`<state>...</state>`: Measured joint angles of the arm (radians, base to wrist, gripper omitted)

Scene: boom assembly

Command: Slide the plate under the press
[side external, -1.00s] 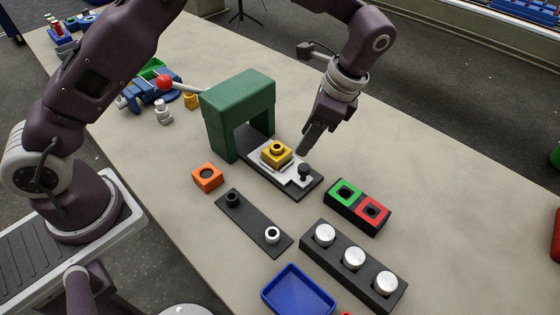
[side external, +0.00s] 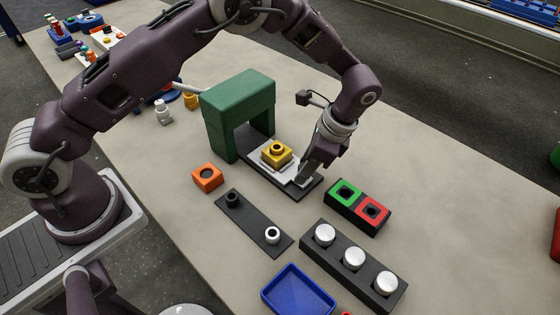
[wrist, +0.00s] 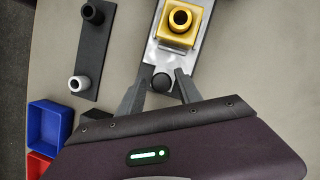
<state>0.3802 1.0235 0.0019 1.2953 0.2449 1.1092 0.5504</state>
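The white plate (side external: 291,172) lies on a dark base (side external: 313,188) in front of the green press (side external: 238,105). It carries a yellow block with a round hollow boss (side external: 277,153). The plate also shows in the wrist view (wrist: 158,57). Its black knob (wrist: 160,82) stands at the end away from the press; my gripper hides it in the side view. My gripper (side external: 303,180) is down at the knob end. In the wrist view its fingers (wrist: 160,80) are open, one on each side of the knob, with visible gaps.
An orange block (side external: 208,177) and a dark strip with two pegs (side external: 254,224) lie left and in front. A green-and-red socket block (side external: 358,207) is close on the right. A rack with white knobs (side external: 353,266) and a blue tray (side external: 298,291) are nearer the camera.

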